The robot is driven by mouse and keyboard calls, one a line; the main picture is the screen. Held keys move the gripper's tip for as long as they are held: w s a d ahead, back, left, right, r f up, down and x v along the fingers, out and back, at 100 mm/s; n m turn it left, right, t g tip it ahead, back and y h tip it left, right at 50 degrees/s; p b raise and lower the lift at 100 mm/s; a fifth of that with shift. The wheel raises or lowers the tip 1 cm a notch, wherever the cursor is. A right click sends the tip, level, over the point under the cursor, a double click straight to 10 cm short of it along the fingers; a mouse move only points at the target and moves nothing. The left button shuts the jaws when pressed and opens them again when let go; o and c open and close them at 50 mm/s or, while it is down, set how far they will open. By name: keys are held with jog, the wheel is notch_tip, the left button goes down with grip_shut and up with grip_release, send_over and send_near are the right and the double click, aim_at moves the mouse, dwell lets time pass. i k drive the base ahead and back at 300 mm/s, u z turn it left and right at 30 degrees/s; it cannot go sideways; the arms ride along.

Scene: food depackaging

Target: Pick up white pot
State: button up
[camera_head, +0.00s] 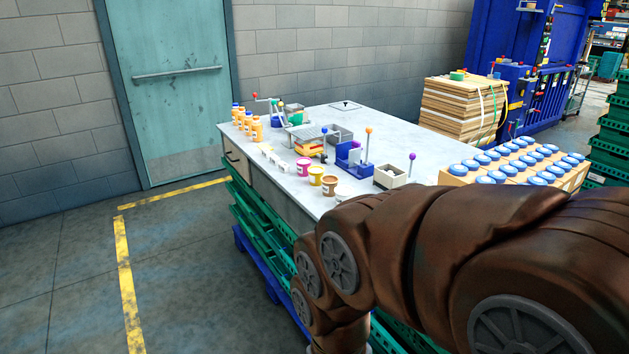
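Several small white items (272,158) stand in a short row on the left part of the grey table (345,108). They are too small to tell for certain whether they are pots. A row of pots runs along the near edge of the table: a magenta pot (303,168), a yellow pot (316,176) and a brown pot (329,186). My brown arm crosses the lower right and hides the table's near right part. My gripper is not in view, so I cannot see what it holds.
Orange bottles (257,130) with blue caps stand at the table's left corner. Small lever fixtures, a blue fixture (350,157) and a beige box (390,176) fill the middle. Blue-lidded jars (514,160) stand at the right. The table's far part is mostly clear.

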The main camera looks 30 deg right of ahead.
aim_at(343, 193)
jog(key=i, duration=1.1)
jog(key=z, duration=0.05)
